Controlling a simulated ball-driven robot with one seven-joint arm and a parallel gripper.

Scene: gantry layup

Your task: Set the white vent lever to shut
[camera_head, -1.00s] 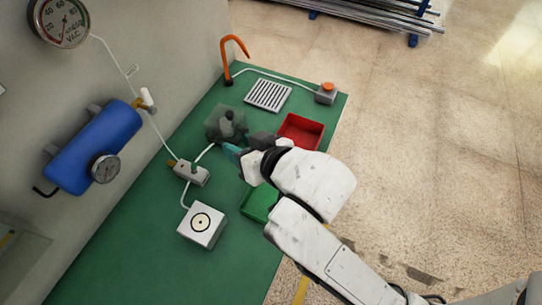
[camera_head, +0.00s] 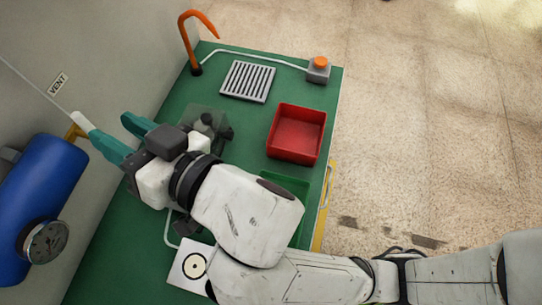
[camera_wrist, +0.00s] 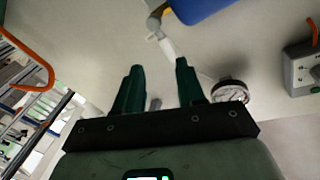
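The white vent lever (camera_head: 81,121) is on the wall at the left of the head view, at a brass fitting (camera_head: 74,132) above the blue tank (camera_head: 40,180). In the wrist view the lever (camera_wrist: 167,47) slants down from its fitting towards the right fingertip. My gripper (camera_head: 108,126) has its teal fingers apart with nothing between them. In the head view one fingertip overlaps the lever's end; I cannot tell whether they touch. My gripper (camera_wrist: 157,64) also shows open in the wrist view.
A VENT label (camera_head: 58,84) is on the wall beside a thin white line. A gauge (camera_head: 43,242) is on the tank. On the green bench stand an orange hook (camera_head: 186,40), a grate (camera_head: 248,81), a red bin (camera_head: 297,134) and a grey box with an orange button (camera_head: 319,69).

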